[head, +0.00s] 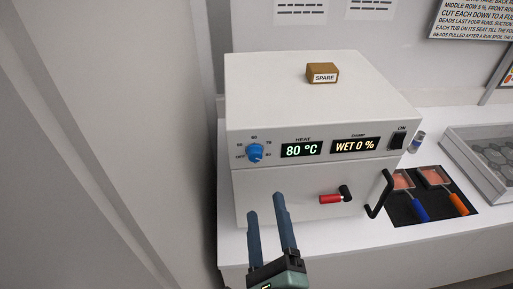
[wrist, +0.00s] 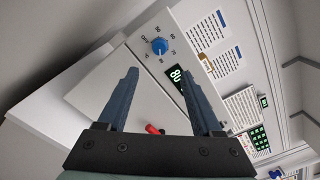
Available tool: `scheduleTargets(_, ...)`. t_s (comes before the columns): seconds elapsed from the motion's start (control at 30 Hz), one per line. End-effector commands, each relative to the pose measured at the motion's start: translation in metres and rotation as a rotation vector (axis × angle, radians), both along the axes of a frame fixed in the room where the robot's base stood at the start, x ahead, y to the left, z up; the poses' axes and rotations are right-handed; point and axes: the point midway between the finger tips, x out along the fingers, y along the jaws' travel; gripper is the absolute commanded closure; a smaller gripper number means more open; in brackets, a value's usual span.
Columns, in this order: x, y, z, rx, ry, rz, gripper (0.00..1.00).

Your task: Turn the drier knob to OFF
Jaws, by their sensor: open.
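The drier is a white box (head: 310,95) on the counter. Its blue heat knob (head: 255,152) is at the front panel's left, ringed by small labels. The knob's pointer seems to face the lower right; its exact setting is hard to read. The heat display (head: 301,150) beside it reads 80 °C. In the wrist view the knob (wrist: 160,46) shows beyond and between the fingertips, with an OFF label on its left. My gripper (head: 265,203) is open and empty, below the knob in the head view and apart from it.
A damp display (head: 355,145) reads WET 0 %, with a black ON switch (head: 398,141) to its right. A red-handled latch (head: 331,198) and black handle (head: 380,194) are on the lower front. A SPARE block (head: 322,73) sits on top. A pale wall (head: 110,150) stands close on the left.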

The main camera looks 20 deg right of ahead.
Motion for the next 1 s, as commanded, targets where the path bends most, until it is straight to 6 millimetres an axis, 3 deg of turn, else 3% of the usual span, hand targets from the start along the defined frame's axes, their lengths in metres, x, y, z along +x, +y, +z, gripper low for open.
scheduleTargets(0.7,0.106,-0.029,0.002,-0.002,-0.002,0.002,0.33)
scheduleTargets(1.0,0.122,-0.034,0.001,-0.002,-0.001,0.002,0.33)
